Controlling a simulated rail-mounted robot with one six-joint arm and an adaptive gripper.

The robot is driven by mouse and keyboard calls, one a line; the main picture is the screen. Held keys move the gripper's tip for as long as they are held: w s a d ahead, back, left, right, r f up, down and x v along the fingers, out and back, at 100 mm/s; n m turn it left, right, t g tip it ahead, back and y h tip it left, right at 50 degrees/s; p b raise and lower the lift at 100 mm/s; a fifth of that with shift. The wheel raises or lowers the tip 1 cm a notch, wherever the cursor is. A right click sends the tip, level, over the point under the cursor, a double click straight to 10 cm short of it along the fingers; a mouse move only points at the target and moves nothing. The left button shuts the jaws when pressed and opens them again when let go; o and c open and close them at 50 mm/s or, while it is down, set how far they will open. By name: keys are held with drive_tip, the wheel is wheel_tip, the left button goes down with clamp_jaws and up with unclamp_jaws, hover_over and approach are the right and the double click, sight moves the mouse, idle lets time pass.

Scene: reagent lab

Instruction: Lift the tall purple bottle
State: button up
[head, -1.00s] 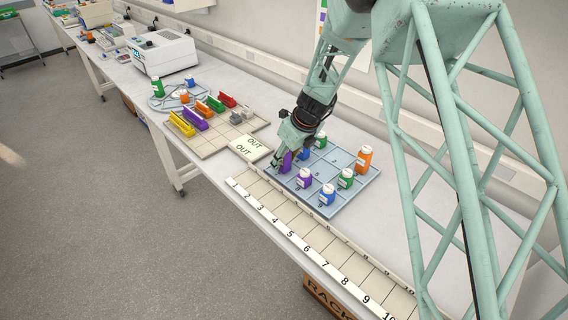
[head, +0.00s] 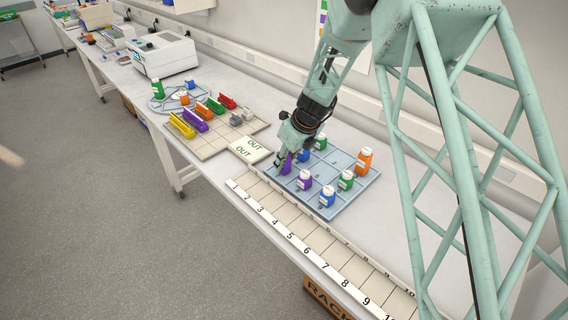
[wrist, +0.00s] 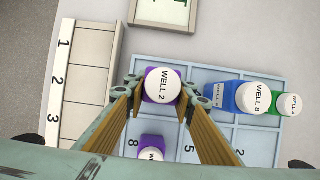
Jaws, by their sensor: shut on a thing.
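The tall purple bottle (head: 287,165) stands at the near-left corner of the blue-grey gridded tray (head: 333,203). In the wrist view its white cap, marked WELL 2 (wrist: 162,85), shows from above between the fingers. My gripper (wrist: 164,92) is shut on this bottle, one finger on each side. In the head view my gripper (head: 284,163) hides part of the bottle. I cannot tell whether its base touches the tray. A shorter purple bottle (head: 304,184) with a white cap stands close by and also shows in the wrist view (wrist: 151,143).
Blue (head: 327,200), green (head: 346,183) and orange (head: 364,163) bottles share the tray, with another blue (head: 303,156) and green (head: 320,143) behind. A numbered strip rack (head: 310,253) runs along the front. An OUT mat (head: 249,149) lies left.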

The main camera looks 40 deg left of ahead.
drive_tip(key=shift+r, duration=0.1)
drive_tip(key=shift+r+p, duration=0.3)
drive_tip(key=shift+r, duration=1.3)
drive_tip(key=s+d+r+b, duration=0.1)
drive_tip(key=s+d+b, duration=0.1)
drive_tip(key=s+d, duration=0.9)
drive_tip(key=shift+d+r, duration=0.3)
drive_tip(key=shift+w, duration=0.1)
